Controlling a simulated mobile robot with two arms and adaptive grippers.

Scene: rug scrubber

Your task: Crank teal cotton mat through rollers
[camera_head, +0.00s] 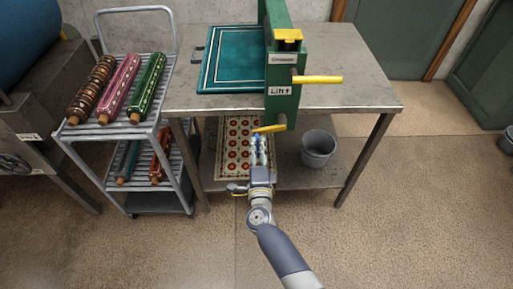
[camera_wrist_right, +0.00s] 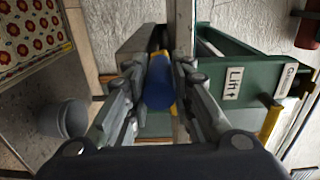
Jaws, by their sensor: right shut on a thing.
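The teal mat (camera_head: 236,70) lies flat on the metal table, its right edge against the green roller machine (camera_head: 281,85). No part of the mat shows on the machine's right side. A yellow crank arm (camera_head: 270,128) sticks out low at the machine's near end. My right gripper (camera_head: 259,145) is at its left end, shut on the blue crank handle. In the right wrist view the blue handle (camera_wrist_right: 159,84) sits between the two fingers. The rollers are hidden inside the housing. My left gripper is not in view.
A yellow lever (camera_head: 318,79) juts right above a "Lift" label. The tabletop (camera_head: 350,95) right of the machine is bare. A patterned mat (camera_head: 228,168) and a grey bucket (camera_head: 318,146) are on the lower shelf. A cart (camera_head: 101,130) with rolled rugs stands left.

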